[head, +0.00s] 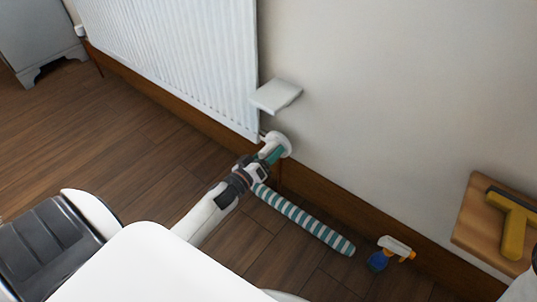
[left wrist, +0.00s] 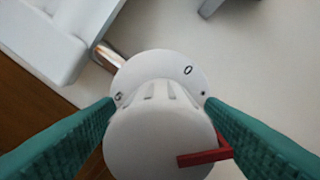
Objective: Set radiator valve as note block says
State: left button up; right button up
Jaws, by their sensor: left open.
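The white radiator valve (head: 281,143) is at the lower right corner of the radiator (head: 180,55). My left gripper (head: 272,153) is at the valve. In the left wrist view the valve's round knob (left wrist: 160,138) lies between the green fingers of my left gripper (left wrist: 160,102), which are open on either side of it. A red pointer (left wrist: 205,156) is on the knob's right side. The collar behind has a 0 at upper right and what looks like a 5 at left. I cannot make out a readable note. My right gripper is out of view.
A white slab (head: 275,95) juts from the wall above the valve. A striped roll (head: 305,220) lies on the floor along the skirting, with a spray bottle (head: 389,252) beyond it. A wooden board with a yellow tool (head: 515,228) is at right.

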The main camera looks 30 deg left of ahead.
pick_arm(q)
jog(key=c, duration=1)
